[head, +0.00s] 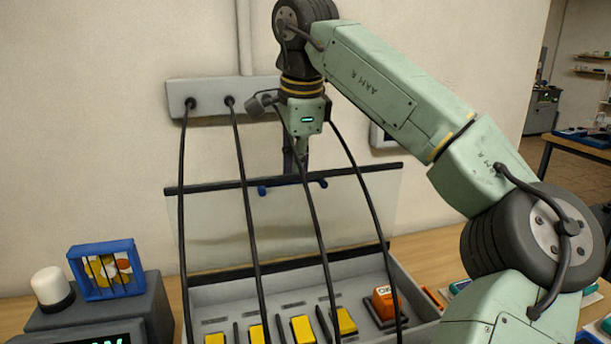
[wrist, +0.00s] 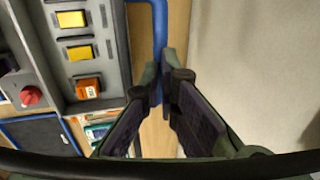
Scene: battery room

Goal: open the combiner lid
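The combiner box (head: 300,282) lies on the bench, with its clear lid (head: 225,222) raised steeply from the hinge side at the back. The lid has dark edge strips, and parts of a blue handle (head: 262,190) show at its upper edge. My gripper (head: 297,165) is at the middle of that edge and hides the handle's centre. In the wrist view the blue handle (wrist: 160,30) runs between my close-set fingertips (wrist: 164,80), which appear shut on it. Their exact contact is partly hidden.
Yellow blocks (head: 302,329) and an orange switch (head: 386,300) sit inside the box. Several black cables hang in front of the lid from a grey wall strip (head: 215,93). A dark unit with a white beacon (head: 51,287) and a blue-framed case (head: 106,269) stands left. The wall is close behind.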

